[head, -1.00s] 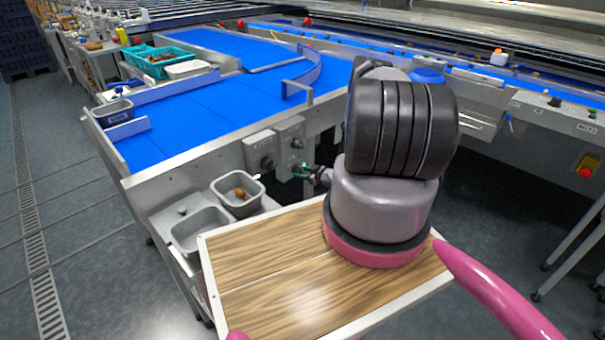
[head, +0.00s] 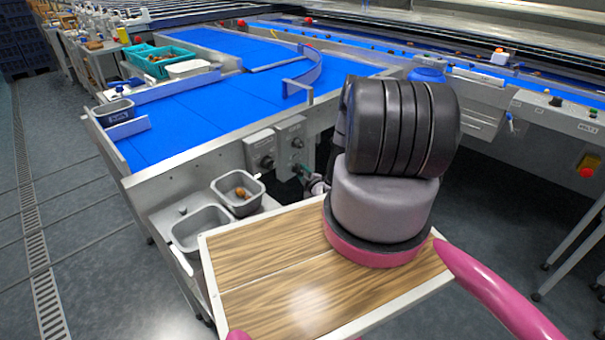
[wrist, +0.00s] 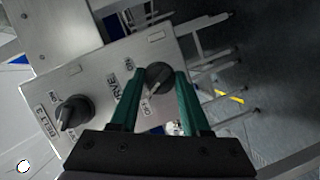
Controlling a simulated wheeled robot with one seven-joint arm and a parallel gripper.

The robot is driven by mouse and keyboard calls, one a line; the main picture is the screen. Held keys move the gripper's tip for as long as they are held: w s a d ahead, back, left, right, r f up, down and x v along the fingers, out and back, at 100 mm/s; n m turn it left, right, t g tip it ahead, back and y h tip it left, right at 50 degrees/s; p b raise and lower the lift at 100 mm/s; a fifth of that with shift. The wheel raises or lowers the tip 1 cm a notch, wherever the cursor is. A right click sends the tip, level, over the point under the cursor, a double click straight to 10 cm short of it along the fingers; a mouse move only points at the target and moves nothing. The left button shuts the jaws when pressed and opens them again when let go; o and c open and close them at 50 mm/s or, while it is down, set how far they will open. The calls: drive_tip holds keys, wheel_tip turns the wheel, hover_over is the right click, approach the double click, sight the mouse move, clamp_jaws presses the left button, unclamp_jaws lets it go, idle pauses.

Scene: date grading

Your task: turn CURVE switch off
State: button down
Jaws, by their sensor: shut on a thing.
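The CURVE switch is a dark round knob (wrist: 158,76) on a grey metal control plate, with CURVE and ON/OFF lettering beside it in the wrist view. My gripper (wrist: 158,82) has its green fingers on either side of this knob and is shut on it. A pale mark on the knob's lower left side lies near one of the small labels; its exact setting is hard to read. In the head view the switch box (head: 291,140) is on the conveyor's side, and my gripper (head: 301,172) is small and partly dark there.
A second dark knob (wrist: 73,112) is on the same plate to the left. In the head view, a grey bin with a few dates (head: 238,192) and an empty grey bin (head: 200,230) stand below the switches. The blue conveyor (head: 200,105) runs behind.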

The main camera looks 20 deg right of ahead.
drive_tip(key=shift+f+n+t, duration=0.1)
drive_tip(key=shift+n+t, duration=0.4)
drive_tip(key=shift+n, duration=0.6)
drive_tip(key=shift+s+a, duration=0.1)
drive_tip(key=shift+c, duration=1.8)
unclamp_jaws()
drive_tip(key=s, duration=1)
drive_tip(key=shift+s+a+r, duration=0.2)
drive_tip(key=shift+s+r, duration=0.15)
